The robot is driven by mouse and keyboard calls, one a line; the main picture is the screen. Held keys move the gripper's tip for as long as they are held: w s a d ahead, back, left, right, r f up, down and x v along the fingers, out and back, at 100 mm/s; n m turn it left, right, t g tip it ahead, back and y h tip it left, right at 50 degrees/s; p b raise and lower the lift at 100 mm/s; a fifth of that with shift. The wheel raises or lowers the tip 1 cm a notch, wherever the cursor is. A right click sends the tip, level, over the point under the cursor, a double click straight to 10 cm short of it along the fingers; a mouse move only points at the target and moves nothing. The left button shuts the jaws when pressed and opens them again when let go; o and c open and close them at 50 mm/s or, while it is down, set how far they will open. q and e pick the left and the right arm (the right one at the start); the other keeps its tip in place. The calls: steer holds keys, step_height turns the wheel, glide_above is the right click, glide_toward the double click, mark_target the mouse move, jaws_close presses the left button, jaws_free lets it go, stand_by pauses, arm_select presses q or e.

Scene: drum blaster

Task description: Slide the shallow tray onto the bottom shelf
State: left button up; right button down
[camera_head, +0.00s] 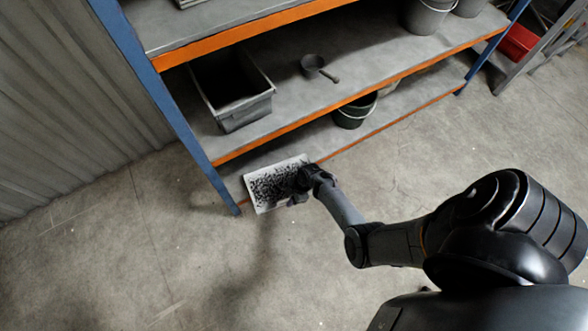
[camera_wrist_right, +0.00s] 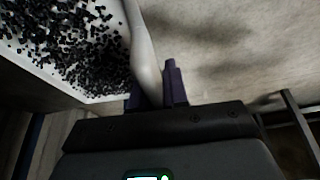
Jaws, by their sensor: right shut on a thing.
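The shallow tray (camera_head: 250,196) is white, with many small black pieces in it. In the head view it is at the left end of the bottom shelf (camera_head: 296,146), overlapping its orange front edge. My right gripper (camera_head: 303,179) is at the tray's right side. In the right wrist view the two dark fingers (camera_wrist_right: 157,92) are shut on the tray's pale wall (camera_wrist_right: 145,45), one on each side. I cannot tell whether the tray touches the shelf. My left gripper is not in view.
A blue post (camera_head: 205,155) stands just left of the tray. The middle shelf above holds a grey bin (camera_head: 242,112) and a dark scoop (camera_head: 313,64). A black bucket (camera_head: 352,115) stands on the bottom shelf to the right. The concrete floor in front is clear.

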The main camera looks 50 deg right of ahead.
steer(key=w+b, duration=0.1)
steer(key=w, duration=0.1)
steer(key=w+d+b, duration=0.1)
steer(key=w+b, duration=0.1)
steer(key=w+d+b, duration=0.1)
steer(key=w+b, duration=0.1)
steer(key=shift+w+d+f, duration=0.1)
steer(key=shift+d+f, duration=0.15)
steer(key=shift+f, duration=0.05)
steer(key=w+b, duration=0.1)
steer(key=w+d+b, duration=0.1)
steer(key=b, duration=0.1)
steer(key=w+f+b, duration=0.1)
steer(key=shift+w+d+b, duration=0.3)
steer(key=shift+w, duration=0.05)
steer(key=shift+w+d+f+b, duration=0.15)
steer(key=shift+w+f+b, duration=0.05)
steer(key=shift+w+b, duration=0.15)
steer(key=shift+w+d, duration=0.1)
steer(key=shift+w, duration=0.05)
steer(key=shift+w+d+f+b, duration=0.3)
steer(key=shift+w+f, duration=0.15)
steer(key=shift+w, duration=0.25)
steer(key=shift+a, duration=0.1)
